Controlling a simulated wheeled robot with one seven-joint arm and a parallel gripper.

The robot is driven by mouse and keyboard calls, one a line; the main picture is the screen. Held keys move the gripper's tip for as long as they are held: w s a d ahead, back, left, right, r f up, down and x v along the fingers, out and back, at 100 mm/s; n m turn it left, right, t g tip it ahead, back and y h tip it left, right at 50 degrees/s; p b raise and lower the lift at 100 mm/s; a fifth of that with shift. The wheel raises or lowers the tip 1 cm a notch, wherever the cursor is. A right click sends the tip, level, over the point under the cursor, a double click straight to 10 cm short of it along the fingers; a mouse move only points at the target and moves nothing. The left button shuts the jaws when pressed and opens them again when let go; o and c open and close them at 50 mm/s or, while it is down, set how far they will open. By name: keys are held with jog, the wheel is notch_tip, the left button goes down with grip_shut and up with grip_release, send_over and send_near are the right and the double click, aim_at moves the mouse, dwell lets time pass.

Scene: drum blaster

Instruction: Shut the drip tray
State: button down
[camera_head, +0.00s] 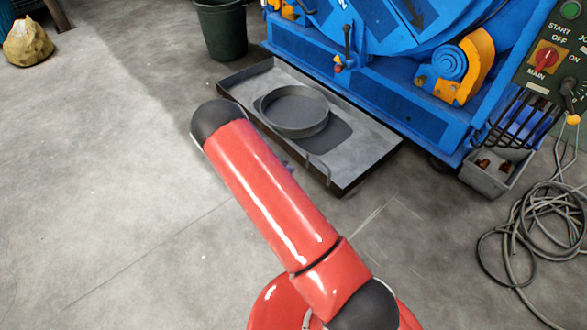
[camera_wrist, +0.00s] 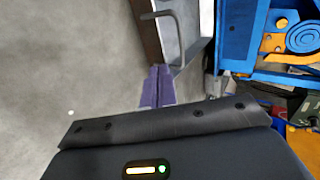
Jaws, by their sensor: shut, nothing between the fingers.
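The drip tray (camera_head: 352,165) is a wide, shallow grey tray with dark sides. It sticks out on the floor in front of the blue machine, its inner side close to the machine's base. A bar handle (camera_head: 318,168) is on its front edge; this handle also shows in the wrist view (camera_wrist: 176,35). My gripper (camera_wrist: 159,72) has purple fingers, shut and empty, close to the handle's near end in the wrist view. I cannot tell whether they touch it. In the head view my arm hides most of the gripper; a little purple shows beside it.
A round grey pan (camera_head: 295,112) sits in the tray beside a dark patch. The blue machine (camera_head: 385,95) stands behind. A dark bucket (camera_head: 222,30) is at the back left, a grey bin (camera_head: 490,175) and loose cables (camera_head: 535,225) at the right.

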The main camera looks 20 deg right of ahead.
jog(key=w+d+f+b, duration=0.1)
jog(key=d+f, duration=0.1)
jog(key=d, duration=0.3)
jog(key=w+d+f+b, duration=0.1)
jog(key=w+d+f, duration=0.1)
jog(key=d, duration=0.3)
jog(key=shift+w, duration=0.25)
